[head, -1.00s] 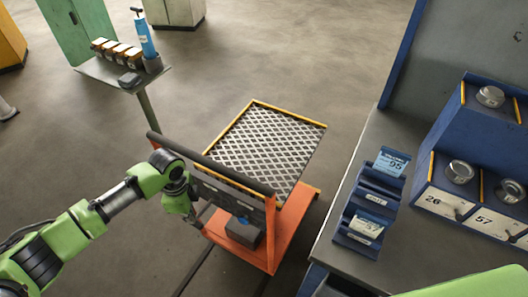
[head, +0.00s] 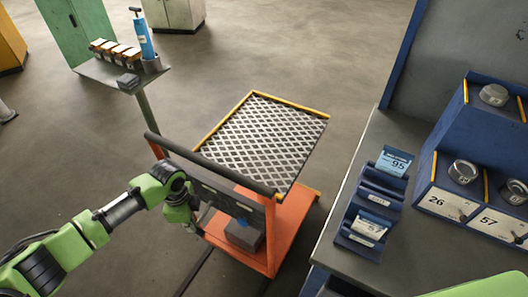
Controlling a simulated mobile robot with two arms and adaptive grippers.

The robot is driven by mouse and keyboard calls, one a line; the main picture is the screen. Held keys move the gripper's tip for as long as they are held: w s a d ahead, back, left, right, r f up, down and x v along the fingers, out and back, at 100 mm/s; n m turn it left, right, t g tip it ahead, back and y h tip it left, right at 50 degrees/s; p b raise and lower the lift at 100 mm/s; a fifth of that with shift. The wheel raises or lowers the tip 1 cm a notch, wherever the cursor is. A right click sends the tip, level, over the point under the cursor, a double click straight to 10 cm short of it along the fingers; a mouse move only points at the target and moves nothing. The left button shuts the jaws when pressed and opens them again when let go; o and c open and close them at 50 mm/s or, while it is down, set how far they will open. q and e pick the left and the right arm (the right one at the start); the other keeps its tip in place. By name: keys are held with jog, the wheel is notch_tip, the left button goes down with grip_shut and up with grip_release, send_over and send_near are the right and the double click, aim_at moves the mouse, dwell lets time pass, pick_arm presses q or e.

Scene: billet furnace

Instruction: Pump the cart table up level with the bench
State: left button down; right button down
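The orange cart (head: 292,232) stands left of the bench (head: 398,135). Its table (head: 262,140) has a diamond-pattern top with yellow edges, raised above the orange base. From this steep angle I cannot tell exactly how its height compares with the bench top. The dark push handle (head: 210,166) crosses the near side. A grey box with a blue spot (head: 244,236) sits low behind the handle frame. My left gripper (head: 193,226) points down at the cart's near left side, below the handle. Its fingers are small and partly hidden, so their opening and any grip are unclear. My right gripper is out of view.
Blue label holders (head: 380,190) and a blue rack with round metal parts (head: 464,172) are on the bench. A small stand (head: 110,72) with boxes and a blue bottle (head: 144,38) is at upper left. The floor beyond the cart is clear.

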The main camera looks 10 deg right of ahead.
pick_arm(q)
notch_tip(320, 180, up, 8)
jog(key=p, duration=0.7)
jog(key=shift+w+d, duration=0.15)
jog(key=shift+w, duration=0.1)
dwell(0.3)
jog(key=shift+s+a+f+b, duration=0.15)
jog(key=shift+f+b, duration=0.65)
jog(key=shift+f, duration=0.6)
jog(key=shift+s+f+b, duration=0.1)
jog(key=shift+f+b, duration=0.65)
jog(key=shift+f, duration=0.65)
jog(key=shift+s+a+f+b, duration=0.15)
jog(key=shift+f+b, duration=0.65)
jog(key=shift+f, duration=0.6)
notch_tip(320, 180, up, 8)
jog(key=p, duration=0.7)
jog(key=shift+w+d+r, duration=0.2)
jog(key=shift+w, duration=0.15)
